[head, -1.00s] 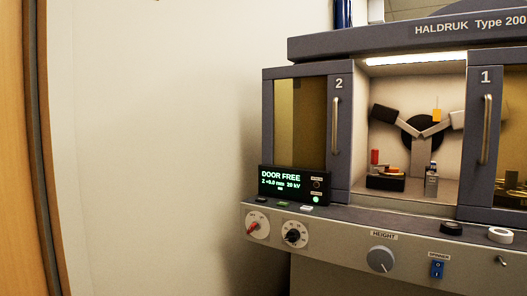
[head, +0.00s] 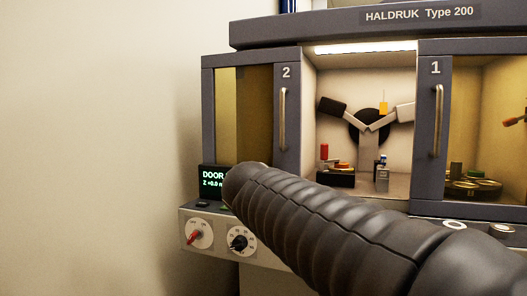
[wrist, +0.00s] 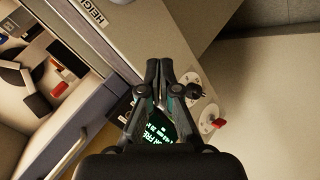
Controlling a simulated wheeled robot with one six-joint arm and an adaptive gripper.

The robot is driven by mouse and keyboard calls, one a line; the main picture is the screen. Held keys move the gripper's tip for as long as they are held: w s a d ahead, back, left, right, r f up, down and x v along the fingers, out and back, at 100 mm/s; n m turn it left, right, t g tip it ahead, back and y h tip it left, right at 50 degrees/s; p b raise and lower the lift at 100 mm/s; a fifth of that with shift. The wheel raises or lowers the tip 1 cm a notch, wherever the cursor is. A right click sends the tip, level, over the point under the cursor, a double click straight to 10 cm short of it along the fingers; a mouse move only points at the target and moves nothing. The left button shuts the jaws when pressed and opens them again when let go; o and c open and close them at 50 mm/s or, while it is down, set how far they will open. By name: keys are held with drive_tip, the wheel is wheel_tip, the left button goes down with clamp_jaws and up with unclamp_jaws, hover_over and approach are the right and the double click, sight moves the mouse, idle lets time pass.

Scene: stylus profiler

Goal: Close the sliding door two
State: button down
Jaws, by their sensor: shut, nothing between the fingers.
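Sliding door two (head: 286,110) is a grey-framed door with a tinted pane, a vertical silver handle (head: 283,120) and a "2" at its top. It stands at the left of the machine, and the middle chamber (head: 355,80) beside it is uncovered. In the wrist view its handle (wrist: 64,156) shows at the lower left. My gripper (wrist: 158,66) is shut and empty in the wrist view, over the control panel by the dials and the lit display, apart from the handle. In the head view my dark ribbed arm crosses the front and hides part of the panel; the gripper is not visible there.
Door one (head: 436,130) stands at the right. The chamber holds a Y-shaped fixture (head: 368,125) and small parts. The display (head: 211,179) is partly hidden by my arm. A red-pointer dial (head: 199,234) and black dial (head: 238,241) sit below. Bare wall lies left.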

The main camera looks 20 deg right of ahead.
drive_tip(key=w+a+r+n+t+h, duration=0.1)
drive_tip(key=w+a+r+t+h, duration=0.15)
drive_tip(key=w+r, duration=0.8)
drive_tip(key=t+h+b, duration=0.1)
drive_tip(key=h, duration=0.4)
approach(271, 148)
drive_tip(key=shift+n, duration=0.3)
drive_tip(key=w+d, duration=0.1)
drive_tip(key=w+d+r+p, duration=0.1)
drive_tip(key=w+d, duration=0.1)
drive_tip(key=shift+d+p, duration=0.15)
drive_tip(key=shift+p, duration=0.15)
drive_tip(key=shift+s+d+f+b, duration=0.25)
drive_tip(key=shift+s+d+b, duration=0.1)
drive_tip(key=shift+s+d, duration=0.45)
drive_tip(key=shift+s+d+f, duration=0.15)
drive_tip(key=shift+s+d, duration=0.25)
drive_tip(key=shift+d, duration=0.25)
